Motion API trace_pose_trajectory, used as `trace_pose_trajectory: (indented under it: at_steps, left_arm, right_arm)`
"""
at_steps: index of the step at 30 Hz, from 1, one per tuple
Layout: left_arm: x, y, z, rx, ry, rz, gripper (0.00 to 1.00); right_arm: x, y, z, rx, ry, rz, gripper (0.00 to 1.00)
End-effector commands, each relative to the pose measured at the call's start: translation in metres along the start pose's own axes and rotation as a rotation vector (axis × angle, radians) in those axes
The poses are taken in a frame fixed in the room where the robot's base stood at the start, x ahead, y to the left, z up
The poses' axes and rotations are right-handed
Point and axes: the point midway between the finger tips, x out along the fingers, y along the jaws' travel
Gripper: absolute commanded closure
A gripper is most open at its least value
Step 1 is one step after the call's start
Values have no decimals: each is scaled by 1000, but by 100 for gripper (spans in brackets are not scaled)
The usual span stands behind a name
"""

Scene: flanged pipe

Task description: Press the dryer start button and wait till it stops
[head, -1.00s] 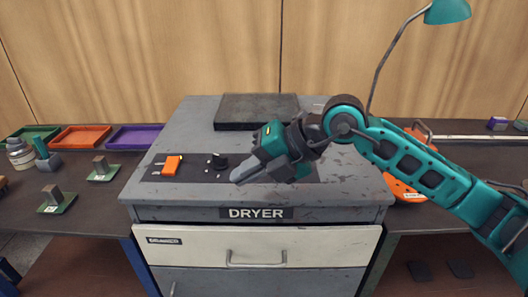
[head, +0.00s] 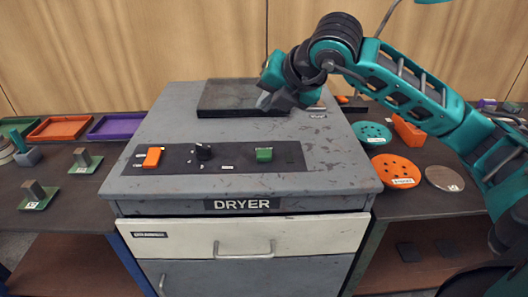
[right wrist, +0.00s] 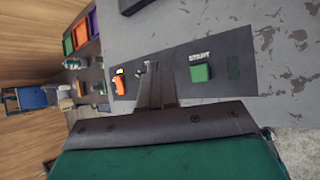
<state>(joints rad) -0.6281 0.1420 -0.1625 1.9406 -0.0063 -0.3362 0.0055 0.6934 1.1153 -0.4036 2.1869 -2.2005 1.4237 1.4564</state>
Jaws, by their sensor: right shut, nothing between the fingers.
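The grey dryer (head: 335,170) stands in the middle of the head view, with a dark control panel (head: 222,160) on its top. The green start button (head: 264,155) is at the panel's right part; in the right wrist view the green button (right wrist: 201,73) sits beside a "START" label. An orange switch (head: 152,157) and a black knob (head: 204,151) are to its left. My right gripper (head: 266,101) is shut and empty, raised over the dryer's rear and apart from the button. In the right wrist view its fingers (right wrist: 155,92) partly cover the knob area. My left gripper is not in view.
A dark raised plate (head: 240,98) lies on the dryer's rear top. Colored trays (head: 60,128) and small blocks on green bases are on the left bench. Orange (head: 396,170) and teal (head: 371,132) perforated discs lie on the right bench. The dryer's front top is clear.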

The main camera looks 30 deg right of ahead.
Motion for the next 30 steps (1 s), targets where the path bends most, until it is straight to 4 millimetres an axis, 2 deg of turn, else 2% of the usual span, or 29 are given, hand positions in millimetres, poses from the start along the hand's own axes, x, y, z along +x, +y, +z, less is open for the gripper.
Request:
trace_pose_trajectory:
  at_steps: [14,21,30]
  left_arm:
    - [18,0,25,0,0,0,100]
    - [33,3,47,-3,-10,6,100]
    - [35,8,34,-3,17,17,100]
  right_arm:
    - [39,-29,-29,-1,3,-2,100]
    - [59,-43,-43,0,1,1,100]
    - [60,-44,-44,0,1,1,100]
